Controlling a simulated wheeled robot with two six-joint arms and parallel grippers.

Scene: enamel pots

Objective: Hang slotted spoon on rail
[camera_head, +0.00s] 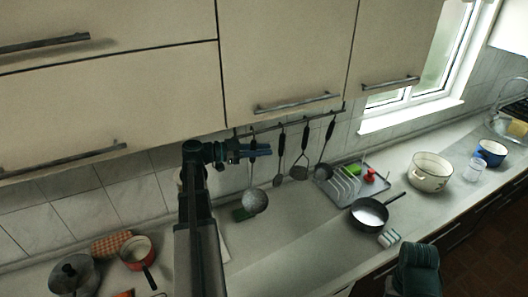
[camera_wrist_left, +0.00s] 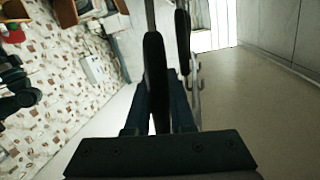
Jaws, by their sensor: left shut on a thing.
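The slotted spoon (camera_head: 254,201) hangs bowl down below my left gripper (camera_head: 262,150), which is shut on its black handle near the top. In the left wrist view the black handle (camera_wrist_left: 155,65) stands between the fingers. The dark rail (camera_head: 300,122) runs along the wall under the upper cabinets. The gripper is at the rail's left end, close to it in the picture. I cannot tell whether the handle's top touches the rail or a hook. My right gripper is not in view.
A spatula (camera_head: 300,166) and other black-handled utensils hang on the rail just right of the spoon. Cabinets (camera_head: 290,50) overhang above. A dish rack (camera_head: 348,184), a frying pan (camera_head: 369,212) and a cream pot (camera_head: 430,171) stand at right; a red saucepan (camera_head: 138,250) at left.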

